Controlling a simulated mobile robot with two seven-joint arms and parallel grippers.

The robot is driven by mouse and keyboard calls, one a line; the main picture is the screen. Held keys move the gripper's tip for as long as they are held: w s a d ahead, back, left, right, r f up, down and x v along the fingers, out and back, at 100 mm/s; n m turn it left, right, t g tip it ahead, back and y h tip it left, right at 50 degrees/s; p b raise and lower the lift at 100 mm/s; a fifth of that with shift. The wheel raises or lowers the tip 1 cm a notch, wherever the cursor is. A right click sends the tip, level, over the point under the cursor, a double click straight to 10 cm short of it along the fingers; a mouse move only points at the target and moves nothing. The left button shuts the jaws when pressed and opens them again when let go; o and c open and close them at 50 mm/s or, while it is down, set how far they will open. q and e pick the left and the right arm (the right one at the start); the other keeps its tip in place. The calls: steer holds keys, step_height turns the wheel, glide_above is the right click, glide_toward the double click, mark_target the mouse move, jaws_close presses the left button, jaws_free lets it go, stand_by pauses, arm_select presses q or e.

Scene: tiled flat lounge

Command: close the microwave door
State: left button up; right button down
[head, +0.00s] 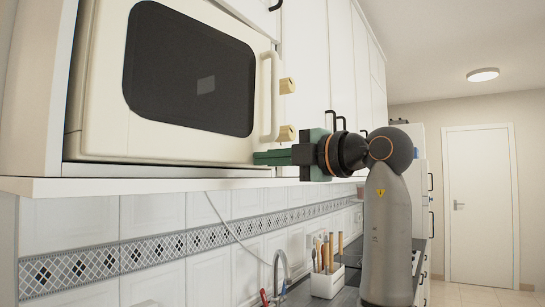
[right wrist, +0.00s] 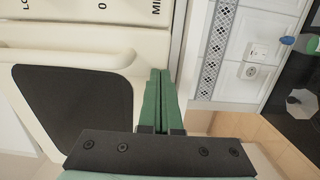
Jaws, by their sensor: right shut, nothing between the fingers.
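The cream microwave (head: 180,147) sits on a white shelf in the head view. Its door has a dark window (head: 188,70) and a pale vertical handle (head: 270,95) on the right. The door looks almost flush with the body; I cannot tell whether a small gap is left. My right gripper (head: 262,157) is shut and empty, its green fingers by the door's lower right corner, below the handle. In the right wrist view the fingers (right wrist: 160,75) lie beside the door window (right wrist: 75,105); contact is unclear. My left gripper is out of view.
Two tan knobs (head: 287,85) stick out right of the handle. The shelf edge (head: 150,187) runs just below the microwave and gripper. Below are a faucet (head: 279,272) and a utensil holder (head: 327,282). White cupboards stand right and above.

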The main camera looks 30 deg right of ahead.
steer(key=w+y+p, duration=0.1)
steer(key=w+a+n+g+p, duration=0.1)
steer(key=w+p, duration=0.1)
steer(key=shift+w+r+y, duration=0.1)
steer(key=shift+r+y, duration=0.05)
steer(key=shift+y, duration=0.25)
steer(key=shift+n+p, duration=0.3)
steer(key=shift+p, duration=0.05)
steer(key=shift+a, duration=0.1)
